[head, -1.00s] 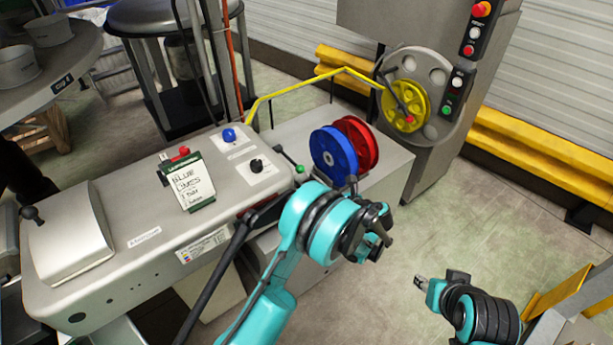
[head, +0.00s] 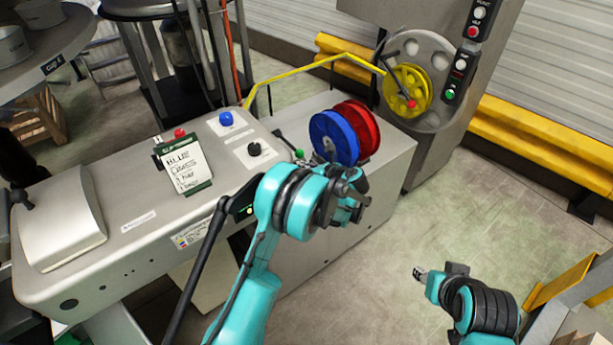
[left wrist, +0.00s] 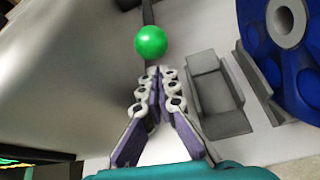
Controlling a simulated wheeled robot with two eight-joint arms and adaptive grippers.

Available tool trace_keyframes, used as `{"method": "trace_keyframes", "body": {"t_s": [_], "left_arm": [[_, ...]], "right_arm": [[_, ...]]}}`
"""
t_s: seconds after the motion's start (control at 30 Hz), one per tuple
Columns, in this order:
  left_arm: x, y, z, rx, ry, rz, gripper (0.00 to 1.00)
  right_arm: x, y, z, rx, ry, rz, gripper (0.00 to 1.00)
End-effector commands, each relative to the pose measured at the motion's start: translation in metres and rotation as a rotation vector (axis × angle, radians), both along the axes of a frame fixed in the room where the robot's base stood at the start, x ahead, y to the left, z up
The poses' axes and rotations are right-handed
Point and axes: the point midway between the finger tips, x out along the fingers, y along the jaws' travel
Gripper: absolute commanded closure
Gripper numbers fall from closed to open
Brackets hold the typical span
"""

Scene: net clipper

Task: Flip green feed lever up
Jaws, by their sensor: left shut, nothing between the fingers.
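The feed lever is a black rod with a green ball knob (head: 299,153), at the right end of the grey machine beside the blue spool. In the left wrist view the green knob (left wrist: 151,42) is large, just beyond my fingertips. The black rod shows above the knob and partly below it, behind the fingers. My left gripper (left wrist: 165,76) is shut and empty, its tips close below the knob in that view; I cannot tell if they touch. In the head view my left gripper (head: 357,184) is in front of the blue spool. My right gripper (head: 419,273) is low on the right, away from the machine.
The blue spool (head: 328,137) and red spool (head: 362,130) stand right of the lever. A black knob (head: 254,149) and blue button (head: 226,118) are on the machine top. A yellow reel (head: 408,91) is behind. The floor (head: 480,215) at right is clear.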

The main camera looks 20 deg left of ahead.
Motion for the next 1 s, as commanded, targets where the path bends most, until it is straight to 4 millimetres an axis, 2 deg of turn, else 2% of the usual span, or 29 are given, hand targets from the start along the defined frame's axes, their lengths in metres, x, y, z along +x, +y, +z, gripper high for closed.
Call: {"method": "trace_keyframes", "body": {"t_s": [0.2, 0.53, 1.0], "left_arm": [[0.002, 0.0, 0.011, 0.0, 0.0, 0.0, 1.0], [0.002, 0.0, 0.012, -0.003, 0.002, 0.0, 1.0], [0.001, 0.0, 0.028, -0.134, 0.104, 0.002, 1.0]], "right_arm": [[0.0, 0.0, -0.003, 0.0, 0.0, 0.0, 0.6], [0.0, 0.0, -0.002, 0.0, 0.0, 0.0, 0.6], [0.0, 0.0, 0.019, 0.0, 0.0, 0.0, 0.6]]}}
